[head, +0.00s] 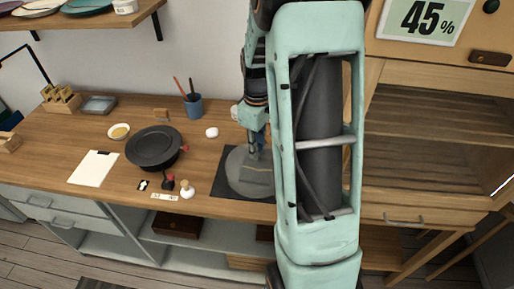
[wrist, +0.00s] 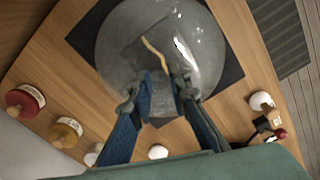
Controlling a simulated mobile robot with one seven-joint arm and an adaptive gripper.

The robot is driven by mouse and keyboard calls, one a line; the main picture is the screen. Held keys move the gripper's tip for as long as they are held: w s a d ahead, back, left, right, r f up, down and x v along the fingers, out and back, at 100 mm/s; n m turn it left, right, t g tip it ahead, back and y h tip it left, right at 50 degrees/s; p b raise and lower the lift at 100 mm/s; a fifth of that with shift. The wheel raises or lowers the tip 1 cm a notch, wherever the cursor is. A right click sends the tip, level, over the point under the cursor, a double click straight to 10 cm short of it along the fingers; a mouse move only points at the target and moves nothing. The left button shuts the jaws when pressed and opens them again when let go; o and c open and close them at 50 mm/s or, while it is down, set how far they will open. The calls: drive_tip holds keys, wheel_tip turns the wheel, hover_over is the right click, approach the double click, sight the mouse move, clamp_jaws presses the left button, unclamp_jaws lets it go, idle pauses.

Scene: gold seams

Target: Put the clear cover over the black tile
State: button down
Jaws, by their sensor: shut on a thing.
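The clear cover (head: 248,177) is a see-through dome at the front of the wooden bench, over a dark square mat (head: 221,188). In the wrist view the cover (wrist: 207,48) fills the top middle, with the mat's corners (wrist: 85,40) showing around it. Through the dome I see a dark tile (wrist: 164,62) with a gold seam; it appears within the cover's outline. My gripper (wrist: 163,88) is shut at the top of the cover; its grip point is partly hidden. In the head view my gripper (head: 254,150) is above the dome. I cannot tell whether the rim touches the mat.
A black round dish (head: 153,146), a white sheet (head: 94,168), a small bowl (head: 119,131) and a blue cup (head: 194,106) stand to the left. The wrist view shows a red jar (wrist: 25,100) and a yellow jar (wrist: 66,132). A wooden cabinet (head: 430,150) stands right.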

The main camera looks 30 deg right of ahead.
drive_tip(key=c, duration=1.3)
unclamp_jaws()
drive_tip(key=shift+o, duration=0.2)
drive_tip(key=shift+r, duration=0.1)
drive_tip(key=shift+r+p, duration=2.8)
drive_tip(key=shift+r, duration=1.15)
